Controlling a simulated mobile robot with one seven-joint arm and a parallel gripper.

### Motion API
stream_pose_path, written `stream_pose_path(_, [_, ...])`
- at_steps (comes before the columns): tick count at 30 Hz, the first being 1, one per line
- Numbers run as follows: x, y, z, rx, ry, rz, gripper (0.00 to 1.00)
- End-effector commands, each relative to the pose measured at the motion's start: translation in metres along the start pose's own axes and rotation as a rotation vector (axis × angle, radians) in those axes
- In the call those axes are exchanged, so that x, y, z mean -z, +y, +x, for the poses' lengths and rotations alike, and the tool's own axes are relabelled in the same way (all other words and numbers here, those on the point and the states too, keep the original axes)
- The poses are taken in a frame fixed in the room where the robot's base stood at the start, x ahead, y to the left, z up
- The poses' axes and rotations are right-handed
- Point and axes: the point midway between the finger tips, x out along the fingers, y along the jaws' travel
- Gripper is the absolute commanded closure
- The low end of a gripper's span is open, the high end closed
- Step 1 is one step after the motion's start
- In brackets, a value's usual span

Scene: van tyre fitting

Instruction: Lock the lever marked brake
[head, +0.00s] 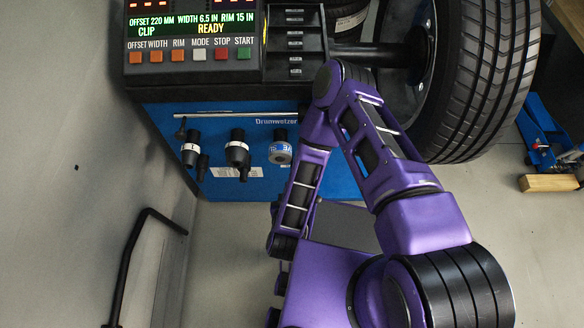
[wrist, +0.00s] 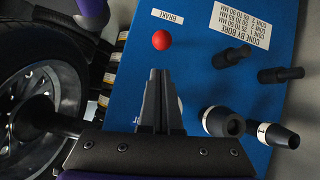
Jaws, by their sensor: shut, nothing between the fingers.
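The brake lever shows in the wrist view as a round red knob (wrist: 161,40) in front of a blue panel (wrist: 195,75). A white label reading "BRAKE" (wrist: 167,16) is on the panel just above the knob in that view. The lever's shaft is hidden behind the knob, so I cannot tell which way it is set. My gripper (wrist: 160,72) is shut and empty, with its dark fingertips just below the knob in the wrist view. A gap shows between them in the picture. In the head view my purple arm hides the gripper and the lever.
Black cones (wrist: 222,122) and bare dark pegs (wrist: 232,56) stick out of the panel, right of my gripper in the wrist view. A wheel (head: 485,80) sits on the machine's shaft, close to my arm. The control panel (head: 195,40) reads "READY". A bent black bar (head: 128,250) stands at left.

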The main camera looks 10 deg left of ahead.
Motion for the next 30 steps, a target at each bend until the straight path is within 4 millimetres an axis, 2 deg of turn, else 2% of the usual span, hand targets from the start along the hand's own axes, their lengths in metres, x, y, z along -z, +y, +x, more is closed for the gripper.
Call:
stream_pose_path(5, [0.000, 0.000, 0.002, 0.001, 0.001, -0.001, 1.00])
stream_pose_path(8, [-0.001, 0.000, 0.009, 0.000, 0.001, -0.001, 1.00])
stream_pose_path(21, [-0.001, 0.000, 0.083, -0.001, 0.002, -0.001, 1.00])
stream_pose_path(25, [-0.001, -0.001, 0.095, 0.001, 0.002, -0.002, 1.00])
stream_pose_path(30, [0.000, -0.001, 0.101, 0.002, 0.000, -0.003, 1.00])
